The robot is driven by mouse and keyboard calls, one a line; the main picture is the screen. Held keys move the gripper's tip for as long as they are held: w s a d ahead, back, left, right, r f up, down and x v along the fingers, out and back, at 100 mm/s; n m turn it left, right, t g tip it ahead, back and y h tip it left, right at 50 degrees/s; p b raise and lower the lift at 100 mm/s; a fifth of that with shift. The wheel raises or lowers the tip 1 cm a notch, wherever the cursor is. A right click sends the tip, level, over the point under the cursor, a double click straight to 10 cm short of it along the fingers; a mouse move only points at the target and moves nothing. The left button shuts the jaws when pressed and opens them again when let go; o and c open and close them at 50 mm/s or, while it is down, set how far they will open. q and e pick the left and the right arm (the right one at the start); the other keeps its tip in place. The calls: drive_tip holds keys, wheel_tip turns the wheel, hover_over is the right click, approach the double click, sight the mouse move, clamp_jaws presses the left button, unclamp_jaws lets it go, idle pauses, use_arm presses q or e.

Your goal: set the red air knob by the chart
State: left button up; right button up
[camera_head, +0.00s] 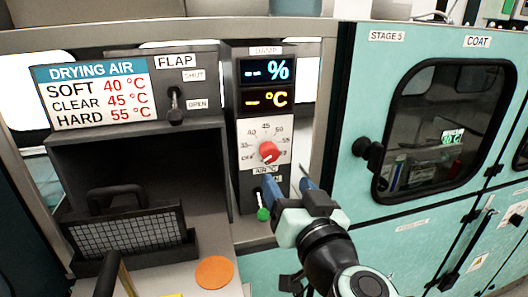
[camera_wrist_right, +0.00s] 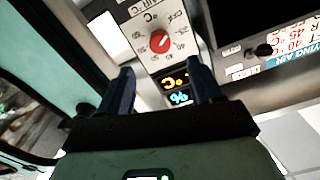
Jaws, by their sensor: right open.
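The red air knob (camera_head: 268,152) sits on a white dial plate marked OFF and 35 to 55, and also shows in the right wrist view (camera_wrist_right: 160,41). Its white mark appears to lie toward the OFF side. The drying air chart (camera_head: 98,92) reads soft 40, clear 45, hard 55 °C. My right gripper (camera_head: 288,183) is open and empty, below and slightly right of the knob, apart from it. In the wrist view its two fingers (camera_wrist_right: 161,78) stand apart, with the knob beyond them. My left gripper is not in view.
The display (camera_head: 266,99) above the knob shows dashes. A green-tipped lever (camera_head: 263,213) is below the knob, close to my right gripper. A flap lever (camera_head: 175,108) and a mesh basket (camera_head: 125,232) are left. A teal cabinet door (camera_head: 365,85) with a black handle stands right.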

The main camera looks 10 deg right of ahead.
sight(271, 157)
drive_tip(key=w, duration=1.2)
drive_tip(key=shift+w+a+b, duration=0.1)
drive_tip(key=shift+a+b, duration=0.1)
drive_tip(key=shift+b, duration=0.2)
drive_tip(key=c, duration=1)
